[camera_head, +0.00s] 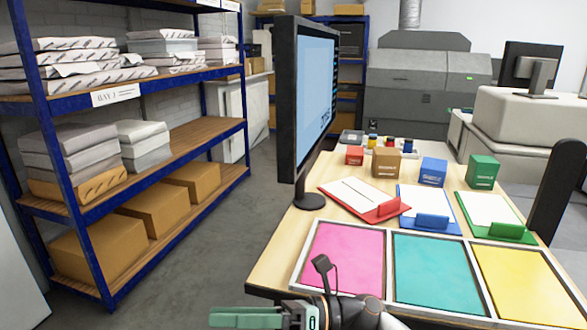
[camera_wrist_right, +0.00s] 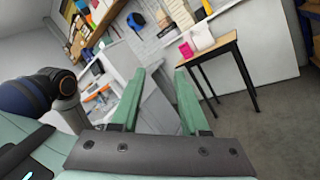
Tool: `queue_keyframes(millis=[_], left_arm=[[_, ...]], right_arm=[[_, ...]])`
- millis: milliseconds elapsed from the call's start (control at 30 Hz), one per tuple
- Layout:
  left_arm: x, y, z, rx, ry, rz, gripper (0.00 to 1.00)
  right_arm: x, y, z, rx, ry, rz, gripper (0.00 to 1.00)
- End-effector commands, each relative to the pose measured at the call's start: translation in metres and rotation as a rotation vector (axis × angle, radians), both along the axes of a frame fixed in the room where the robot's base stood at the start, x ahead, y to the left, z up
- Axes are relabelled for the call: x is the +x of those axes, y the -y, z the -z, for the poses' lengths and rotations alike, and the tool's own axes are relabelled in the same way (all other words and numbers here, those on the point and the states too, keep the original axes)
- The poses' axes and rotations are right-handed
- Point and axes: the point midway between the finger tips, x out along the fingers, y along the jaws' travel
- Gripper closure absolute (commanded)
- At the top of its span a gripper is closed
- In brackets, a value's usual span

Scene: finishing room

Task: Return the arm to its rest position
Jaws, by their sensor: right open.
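My right gripper (camera_head: 230,318) is at the bottom edge of the head view, in front of the near left corner of the table. Its green fingers point left, clear of the table. In the right wrist view my right gripper (camera_wrist_right: 159,74) shows two green fingers spread apart with nothing between them. Part of my arm shows just right of it at the bottom of the head view. My left gripper is in neither view.
The wooden table (camera_head: 292,237) holds pink (camera_head: 343,262), teal (camera_head: 434,272) and yellow (camera_head: 520,285) trays, red (camera_head: 362,198), blue (camera_head: 428,209) and green (camera_head: 494,216) clipboards, several small boxes and a monitor (camera_head: 306,100). A blue shelf (camera_head: 170,140) stands left. Floor (camera_head: 222,225) between is clear.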

Motion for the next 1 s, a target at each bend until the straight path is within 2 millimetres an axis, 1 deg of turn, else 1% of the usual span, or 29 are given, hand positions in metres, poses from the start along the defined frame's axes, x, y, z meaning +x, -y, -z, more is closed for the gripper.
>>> queue_keyframes(millis=[33,133,167,200,267,367,400,467,500,567,600,633,667,700,767,800,900,1000], left_arm=[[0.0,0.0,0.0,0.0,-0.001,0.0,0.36],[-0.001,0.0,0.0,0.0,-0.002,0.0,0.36],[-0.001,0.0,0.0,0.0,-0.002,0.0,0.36],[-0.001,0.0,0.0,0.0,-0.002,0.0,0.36],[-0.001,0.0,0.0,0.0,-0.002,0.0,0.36],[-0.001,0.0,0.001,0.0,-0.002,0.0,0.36],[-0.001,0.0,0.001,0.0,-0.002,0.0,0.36],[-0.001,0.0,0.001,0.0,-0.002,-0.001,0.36],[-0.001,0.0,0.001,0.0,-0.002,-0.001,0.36],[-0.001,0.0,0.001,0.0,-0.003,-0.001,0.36],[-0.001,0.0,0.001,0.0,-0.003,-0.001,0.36],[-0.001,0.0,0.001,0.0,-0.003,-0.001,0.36],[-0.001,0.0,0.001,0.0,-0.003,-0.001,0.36],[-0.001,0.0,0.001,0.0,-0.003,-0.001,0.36],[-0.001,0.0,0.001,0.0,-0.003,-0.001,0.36],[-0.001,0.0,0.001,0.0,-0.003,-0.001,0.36],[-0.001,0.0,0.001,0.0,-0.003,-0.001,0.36],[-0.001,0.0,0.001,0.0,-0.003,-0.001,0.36]], right_arm=[[0.004,0.004,0.002,0.077,-0.143,0.056,0.55],[0.023,0.021,0.01,0.22,-0.429,0.175,0.55],[0.028,0.027,0.014,0.26,-0.515,0.209,0.55],[0.035,0.037,0.022,0.312,-0.627,0.254,0.55],[0.045,0.053,0.038,0.388,-0.793,0.321,0.55],[0.057,0.084,0.076,0.51,-1.081,0.437,0.55],[0.058,0.098,0.096,0.56,-1.2,0.486,0.55],[0.057,0.12,0.128,0.637,-1.38,0.561,0.55],[0.054,0.135,0.15,0.688,-1.499,0.611,0.55],[0.043,0.157,0.187,0.764,-1.674,0.689,0.55],[0.032,0.171,0.212,0.815,-1.792,0.741,0.55],[0.022,0.182,0.231,0.853,-1.877,0.782,0.55],[0.011,0.192,0.248,0.891,-1.958,0.82,0.55],[-0.004,0.204,0.27,0.939,-2.061,0.871,0.55],[-0.03,0.219,0.299,1.005,-2.197,0.942,0.55],[-0.047,0.228,0.317,1.046,-2.28,0.986,0.55],[-0.086,0.244,0.347,1.131,-2.438,1.079,0.55],[-0.113,0.254,0.365,1.186,-2.535,1.141,0.55]])
